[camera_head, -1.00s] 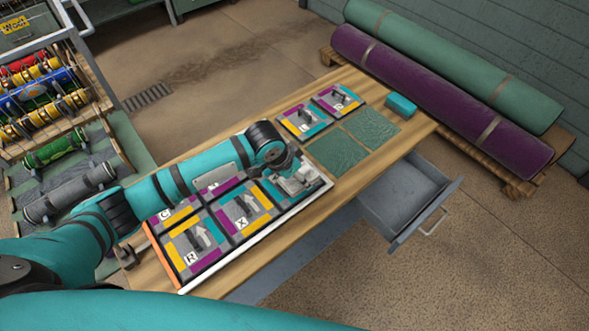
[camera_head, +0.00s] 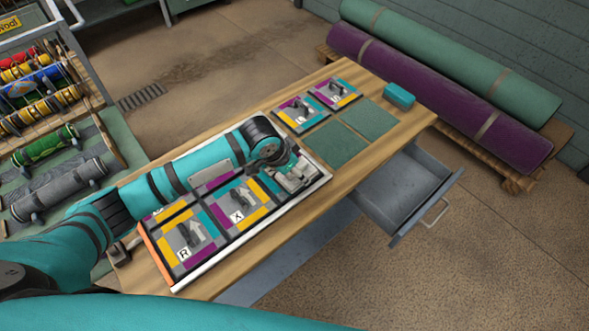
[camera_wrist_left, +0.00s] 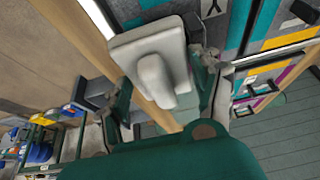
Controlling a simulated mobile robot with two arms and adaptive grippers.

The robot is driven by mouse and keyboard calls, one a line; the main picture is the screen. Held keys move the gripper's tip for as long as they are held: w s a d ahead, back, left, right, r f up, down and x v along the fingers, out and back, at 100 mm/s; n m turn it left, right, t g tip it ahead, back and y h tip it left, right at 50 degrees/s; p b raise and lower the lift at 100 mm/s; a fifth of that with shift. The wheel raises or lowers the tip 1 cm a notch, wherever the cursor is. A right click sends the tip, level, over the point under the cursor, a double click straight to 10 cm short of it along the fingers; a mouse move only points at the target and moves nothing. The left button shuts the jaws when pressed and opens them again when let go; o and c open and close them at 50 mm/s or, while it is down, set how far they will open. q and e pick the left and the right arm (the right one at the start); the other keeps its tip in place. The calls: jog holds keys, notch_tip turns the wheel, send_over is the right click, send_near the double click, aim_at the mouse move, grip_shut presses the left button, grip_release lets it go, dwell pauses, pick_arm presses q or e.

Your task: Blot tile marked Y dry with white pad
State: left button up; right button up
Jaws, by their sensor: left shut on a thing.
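My left gripper (camera_head: 292,176) is over the right end of the tray (camera_head: 232,257). It is shut on the handle of a white pad (camera_head: 299,177), which fills the upper middle of the left wrist view (camera_wrist_left: 158,58). I cannot tell whether the pad touches the tile below. The tray holds patterned tiles with grey, yellow, purple and teal patches. The tile under my gripper is mostly hidden. My right gripper is not in view.
Two more tiles (camera_head: 299,116) (camera_head: 334,93) and two green squares (camera_head: 335,145) (camera_head: 369,118) lie right of the tray. A teal block (camera_head: 399,96) stands at the table's far end. An open drawer (camera_head: 405,190) juts out in front. Rolled rugs (camera_head: 440,97) lie behind.

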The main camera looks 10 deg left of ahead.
pick_arm(q)
jog(key=shift+s+a+f, duration=0.1)
jog(key=shift+s+f, duration=0.25)
jog(key=shift+f, duration=0.2)
jog(key=shift+s+a+f, duration=0.1)
jog(key=shift+s+f, duration=0.2)
jog(key=shift+f, duration=0.2)
jog(key=shift+c, duration=0.6)
jog(key=shift+g, duration=0.3)
jog(key=shift+c, duration=0.4)
jog(key=shift+o, duration=0.5)
jog(key=shift+w+f+p, duration=0.2)
jog(key=shift+w+p, duration=0.05)
jog(key=shift+p, duration=0.05)
jog(key=shift+r, duration=0.1)
jog(key=r+p, duration=0.5)
jog(key=shift+w+p, duration=0.2)
jog(key=shift+p, duration=0.1)
jog(key=shift+c, duration=0.8)
jog(key=shift+f, duration=0.1)
jog(key=shift+d, duration=0.1)
